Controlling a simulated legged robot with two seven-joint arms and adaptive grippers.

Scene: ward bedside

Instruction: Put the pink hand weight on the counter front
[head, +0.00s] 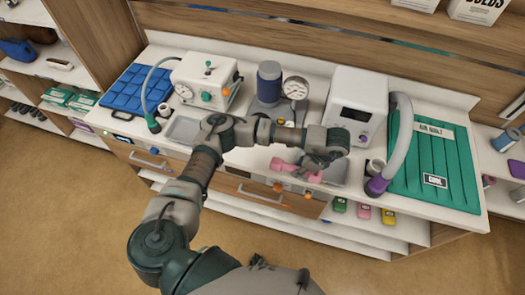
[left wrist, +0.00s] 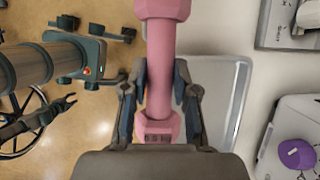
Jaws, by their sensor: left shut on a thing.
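The pink hand weight (head: 284,166) is at the front edge of the white counter (head: 230,160), near a shallow metal tray (head: 335,172). My left gripper (head: 312,168) is shut on its handle. In the left wrist view the weight (left wrist: 164,55) runs lengthwise between the fingers (left wrist: 162,98), with one head near the palm and the other at the top edge. It overlaps the tray's left side there; I cannot tell whether it touches the counter. A dark claw-like part, perhaps my right gripper (left wrist: 62,104), shows at the left of the wrist view; its opening is unclear.
A white monitor box (head: 357,108) and a grey hose with a purple end (head: 376,186) stand right of the weight. A gauge (head: 295,88) and blue cylinder (head: 269,82) stand behind. A green mat (head: 440,165) lies far right. Small coloured weights (head: 363,212) sit on the shelf below.

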